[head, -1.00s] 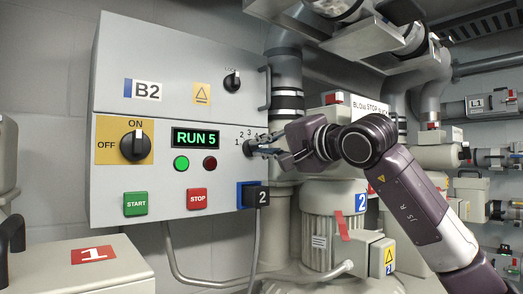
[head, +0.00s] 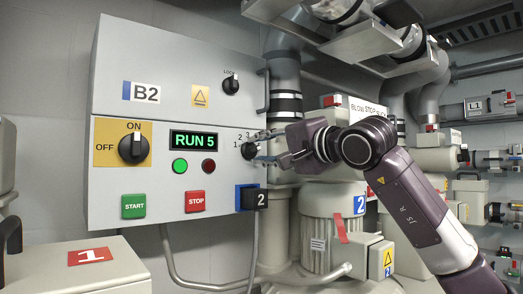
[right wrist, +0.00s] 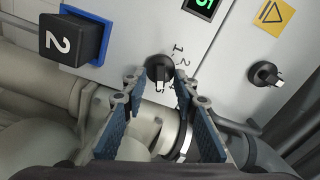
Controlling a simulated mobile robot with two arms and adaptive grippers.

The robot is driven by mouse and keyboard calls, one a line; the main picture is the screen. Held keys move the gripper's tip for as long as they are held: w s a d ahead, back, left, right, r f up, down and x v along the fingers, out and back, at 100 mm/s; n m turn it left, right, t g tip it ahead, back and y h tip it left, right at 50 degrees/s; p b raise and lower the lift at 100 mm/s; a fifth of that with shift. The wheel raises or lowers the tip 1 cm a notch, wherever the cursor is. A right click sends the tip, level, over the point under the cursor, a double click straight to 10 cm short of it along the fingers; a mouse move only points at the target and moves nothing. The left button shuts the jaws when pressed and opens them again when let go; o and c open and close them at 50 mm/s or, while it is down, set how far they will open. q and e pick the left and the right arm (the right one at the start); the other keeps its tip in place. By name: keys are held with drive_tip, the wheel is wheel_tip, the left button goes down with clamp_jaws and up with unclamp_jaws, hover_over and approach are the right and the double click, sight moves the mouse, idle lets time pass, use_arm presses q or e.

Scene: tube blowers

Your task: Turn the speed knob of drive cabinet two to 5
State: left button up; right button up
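The drive cabinet (head: 165,80) marked B2 carries a display (head: 195,139) reading RUN 5. The black speed knob (head: 249,151) sits on its right side with printed numbers beside it; the right wrist view shows the knob (right wrist: 158,70) with its pale pointer mark facing the gripper. My right gripper (head: 268,148) is at the knob. In the right wrist view its fingers (right wrist: 158,84) stand apart, one on each side of the knob, with gaps between them and it. Some of the numbers are hidden by a finger. My left gripper is out of view.
An ON/OFF switch (head: 134,148), START button (head: 134,205), STOP button (head: 195,201) and lock knob (head: 231,84) are on the cabinet. A blue-framed block (head: 254,198) marked 2 juts out below the knob. Motor (head: 328,220) and pipes stand right.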

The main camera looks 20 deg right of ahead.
drive_tip(key=v, duration=1.2)
idle(0.4)
